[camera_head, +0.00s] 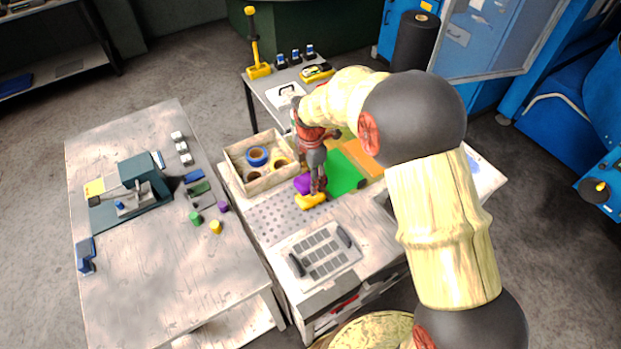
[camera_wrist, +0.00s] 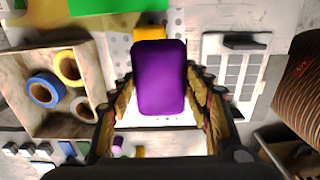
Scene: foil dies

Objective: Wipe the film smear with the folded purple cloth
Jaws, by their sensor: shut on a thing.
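The folded purple cloth (camera_wrist: 158,80) is between the fingers of my gripper (camera_wrist: 160,85) in the wrist view, filling the middle of the gap. In the head view, a purple part of the cloth (camera_head: 302,183) shows just left of my gripper (camera_head: 317,184), which points down over the perforated plate (camera_head: 272,218) on the workbench. My gripper is shut on the cloth. Whether the cloth touches the plate I cannot tell. I cannot make out the film smear in either view.
A yellow piece (camera_head: 310,201) lies close by my gripper. A wooden tray (camera_head: 238,152) with tape rolls stands behind left, and a green mat (camera_head: 345,175) lies to the right. A slotted white panel with dark handles (camera_head: 322,254) is in front. A second table (camera_head: 150,270) stands left.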

